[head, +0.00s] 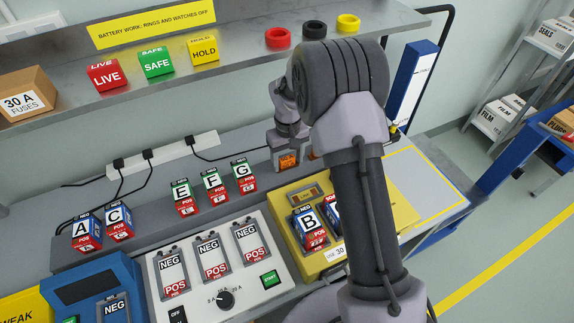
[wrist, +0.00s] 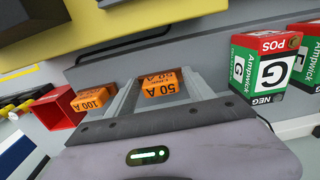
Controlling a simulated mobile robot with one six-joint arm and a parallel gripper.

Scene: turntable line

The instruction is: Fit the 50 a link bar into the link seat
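The orange 50 A link bar (wrist: 163,87) lies between the two fingers of my gripper (wrist: 160,92) in the wrist view, its label upside down there. The fingers straddle it closely; I cannot tell whether both press on it. In the head view my gripper (head: 289,150) points down at the grey ledge behind the yellow unit, with the orange bar (head: 289,162) at its fingertips. The yellow unit (head: 408,214) has a small plate marked LINK (head: 303,194) near its back left. The link seat itself is not clearly visible; my arm covers part of the unit.
Battery G (wrist: 262,68) stands right of the fingers. Battery B (head: 309,225) sits in the yellow unit. A shelf (head: 210,62) overhangs the ledge.

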